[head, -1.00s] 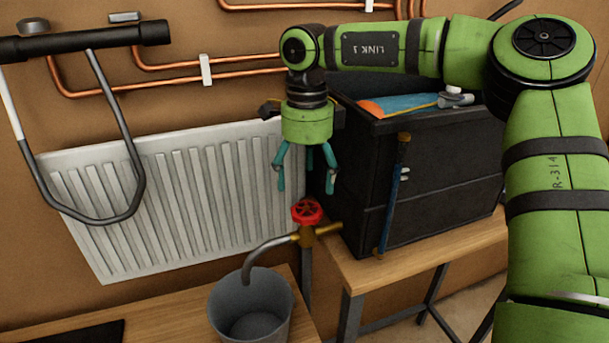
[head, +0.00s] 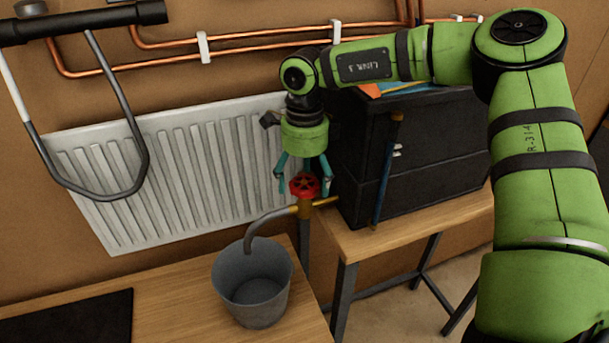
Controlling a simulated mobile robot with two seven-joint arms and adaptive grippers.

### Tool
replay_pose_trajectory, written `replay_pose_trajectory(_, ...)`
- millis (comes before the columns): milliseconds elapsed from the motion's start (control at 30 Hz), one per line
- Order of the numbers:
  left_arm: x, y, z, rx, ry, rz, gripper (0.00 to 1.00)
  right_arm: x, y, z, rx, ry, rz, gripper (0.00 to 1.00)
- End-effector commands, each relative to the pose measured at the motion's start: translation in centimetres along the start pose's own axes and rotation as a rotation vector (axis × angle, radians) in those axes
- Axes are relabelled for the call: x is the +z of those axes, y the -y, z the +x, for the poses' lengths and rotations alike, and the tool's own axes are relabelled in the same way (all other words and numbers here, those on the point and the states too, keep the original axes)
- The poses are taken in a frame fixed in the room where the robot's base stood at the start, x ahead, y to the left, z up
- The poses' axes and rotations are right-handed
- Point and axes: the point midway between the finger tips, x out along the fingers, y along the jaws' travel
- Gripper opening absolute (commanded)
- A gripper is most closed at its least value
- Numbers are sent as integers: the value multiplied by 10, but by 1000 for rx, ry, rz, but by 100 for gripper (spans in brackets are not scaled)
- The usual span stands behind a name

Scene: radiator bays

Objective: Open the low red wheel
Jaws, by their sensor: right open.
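The low red wheel (head: 304,186) sits on top of a brass valve (head: 305,208) whose bent grey spout (head: 265,222) reaches over a grey bucket (head: 252,284). My right gripper (head: 304,184) points straight down over the wheel. Its teal fingers are spread, one on the left and one on the right of the wheel, with the fingertips at about the wheel's height. I cannot tell whether they touch the rim. My left gripper is not in view.
A white radiator (head: 180,175) hangs on the wall behind. A black toolbox (head: 440,145) stands on a wooden bench (head: 420,217) close to the right of the wheel. Copper pipes (head: 250,55) run above. A dark mat (head: 70,318) lies at the lower left.

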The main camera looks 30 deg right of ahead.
Motion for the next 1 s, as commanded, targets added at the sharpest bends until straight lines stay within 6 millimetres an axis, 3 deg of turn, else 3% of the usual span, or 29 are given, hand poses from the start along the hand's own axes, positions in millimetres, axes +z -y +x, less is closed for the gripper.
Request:
replay_pose_trajectory(33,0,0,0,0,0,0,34,0,0,0,0,0,0,70)
replay_pose_trajectory(133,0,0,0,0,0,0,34,0,0,0,0,0,0,30)
replay_pose_trajectory(167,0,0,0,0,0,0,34,0,0,0,0,0,0,25)
replay_pose_trajectory(567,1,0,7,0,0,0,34,-1,0,3,1,-3,-32,25)
replay_pose_trajectory(1000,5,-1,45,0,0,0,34,-1,0,7,4,-7,-336,25)
